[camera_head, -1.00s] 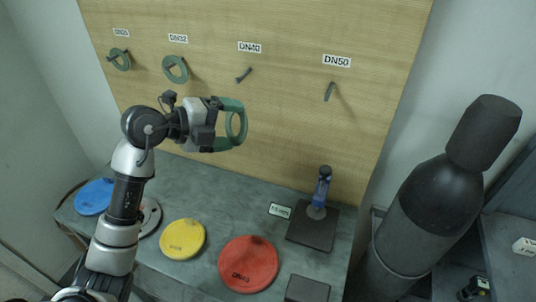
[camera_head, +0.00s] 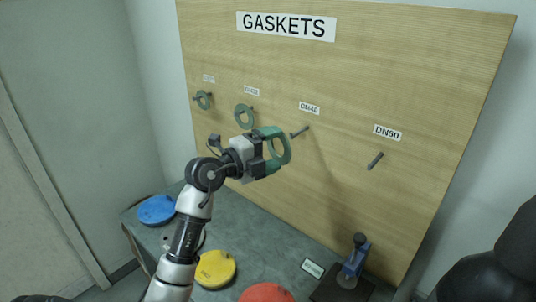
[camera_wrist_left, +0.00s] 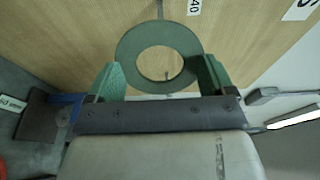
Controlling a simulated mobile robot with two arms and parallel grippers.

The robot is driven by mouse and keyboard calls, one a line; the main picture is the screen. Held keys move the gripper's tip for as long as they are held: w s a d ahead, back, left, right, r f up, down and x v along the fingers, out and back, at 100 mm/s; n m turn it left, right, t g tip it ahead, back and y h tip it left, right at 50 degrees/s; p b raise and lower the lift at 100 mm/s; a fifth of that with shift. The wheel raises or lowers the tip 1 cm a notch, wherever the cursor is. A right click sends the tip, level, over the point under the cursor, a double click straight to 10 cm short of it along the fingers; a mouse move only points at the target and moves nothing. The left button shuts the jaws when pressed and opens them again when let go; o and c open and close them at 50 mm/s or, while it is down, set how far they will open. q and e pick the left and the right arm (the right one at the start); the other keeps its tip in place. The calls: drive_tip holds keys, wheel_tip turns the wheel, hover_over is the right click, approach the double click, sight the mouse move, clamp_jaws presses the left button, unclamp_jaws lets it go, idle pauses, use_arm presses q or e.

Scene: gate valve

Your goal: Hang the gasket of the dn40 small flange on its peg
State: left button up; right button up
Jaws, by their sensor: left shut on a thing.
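My left gripper (camera_head: 275,150) is shut on a green ring gasket (camera_head: 286,149), holding it in front of the board. In the left wrist view the gasket (camera_wrist_left: 158,36) sits between the two green fingers (camera_wrist_left: 160,75). The DN40 peg (camera_head: 299,132) is bare and sticks out under its DN40 label (camera_head: 309,108), just up and right of the gasket in the head view. In the left wrist view the DN40 peg (camera_wrist_left: 160,9) shows beyond the ring's upper edge, outside its hole. My right gripper is out of view.
Green gaskets hang on the two left pegs (camera_head: 203,100) (camera_head: 244,116). The DN50 peg (camera_head: 375,161) is bare. A dark cylinder (camera_head: 500,262) stands right.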

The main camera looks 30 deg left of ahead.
use_arm(q)
drive_tip(key=shift+w+d+f+b, duration=0.15)
drive_tip(key=shift+w+b, duration=0.55)
drive_tip(key=shift+w, duration=0.5)
drive_tip(key=shift+w+d+f+b, duration=0.1)
drive_tip(key=shift+w+d+b, duration=0.1)
drive_tip(key=shift+w+b, duration=0.7)
drive_tip(key=shift+w+d+f+b, duration=0.15)
drive_tip(key=shift+w+b, duration=0.3)
drive_tip(key=shift+w, duration=1)
drive_tip(key=shift+w+d+f+p, duration=0.1)
drive_tip(key=shift+w+f+p, duration=0.15)
drive_tip(key=shift+w+p, duration=0.4)
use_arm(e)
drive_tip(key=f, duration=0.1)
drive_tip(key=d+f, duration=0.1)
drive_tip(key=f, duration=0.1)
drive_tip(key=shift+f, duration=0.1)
use_arm(q)
drive_tip(key=shift+w+f, duration=0.1)
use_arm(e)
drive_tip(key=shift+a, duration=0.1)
use_arm(q)
drive_tip(key=o, duration=0.7)
drive_tip(key=shift+o, duration=0.2)
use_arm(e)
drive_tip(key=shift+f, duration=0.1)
